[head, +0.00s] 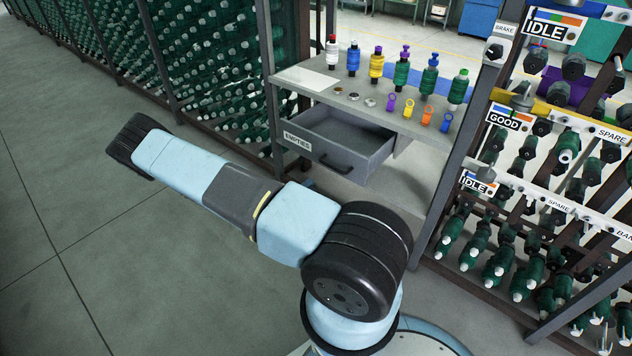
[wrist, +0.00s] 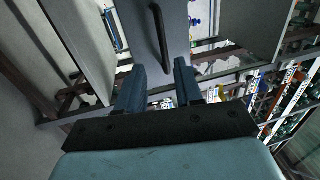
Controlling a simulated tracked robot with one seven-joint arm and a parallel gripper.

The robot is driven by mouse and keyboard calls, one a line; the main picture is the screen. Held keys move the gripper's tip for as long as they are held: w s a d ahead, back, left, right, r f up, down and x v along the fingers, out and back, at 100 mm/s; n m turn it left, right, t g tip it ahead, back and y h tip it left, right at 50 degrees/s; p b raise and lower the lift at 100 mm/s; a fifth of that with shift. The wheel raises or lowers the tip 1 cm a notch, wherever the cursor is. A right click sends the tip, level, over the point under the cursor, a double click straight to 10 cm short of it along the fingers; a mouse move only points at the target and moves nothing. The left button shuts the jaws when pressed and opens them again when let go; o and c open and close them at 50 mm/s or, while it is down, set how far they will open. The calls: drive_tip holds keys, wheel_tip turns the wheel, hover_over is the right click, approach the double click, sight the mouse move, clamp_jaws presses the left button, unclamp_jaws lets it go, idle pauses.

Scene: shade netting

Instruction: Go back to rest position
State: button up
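My gripper (wrist: 158,80) shows in the wrist view with its two blue-grey fingers apart and nothing between them. Beyond the fingertips is the grey drawer front with its dark handle (wrist: 160,38); the fingers are not closed around it. In the head view my arm reaches from the lower middle to the upper left, across the floor side of the bench. I cannot pick out the fingers there.
The bench top (head: 300,78) holds several upright bobbins, small coloured ring pieces and a pale sheet (head: 307,79). A bobbin rack (head: 190,60) stands behind, and a labelled machine frame (head: 530,170) stands at right. The floor (head: 60,200) at left is clear.

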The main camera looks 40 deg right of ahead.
drive_tip(key=shift+s+a+f, duration=0.1)
drive_tip(key=shift+s+a, duration=0.05)
drive_tip(key=shift+a, duration=0.5)
drive_tip(key=s+a+r+m+g+y, duration=0.2)
drive_tip(key=r+m+g+y, duration=0.1)
drive_tip(key=r+m, duration=0.55)
drive_tip(key=s+a+r+m+g+y, duration=0.1)
drive_tip(key=a+r+m+g+y, duration=0.25)
drive_tip(key=r+m, duration=0.5)
drive_tip(key=s+a+r+m+g+y, duration=0.2)
drive_tip(key=r+m+g+y, duration=0.1)
drive_tip(key=r+m, duration=0.5)
drive_tip(key=s+a+r+m+t+y, duration=0.3)
drive_tip(key=s+r+m, duration=0.1)
drive_tip(key=r, duration=0.4)
drive_tip(key=s+a+r+m+t+y, duration=0.3)
drive_tip(key=s+a+r+m, duration=0.1)
drive_tip(key=r, duration=0.5)
drive_tip(key=s+a+r+m+t+y, duration=0.4)
drive_tip(key=s+r+m, duration=0.2)
drive_tip(key=s+r, duration=0.1)
drive_tip(key=shift+v, duration=0.8)
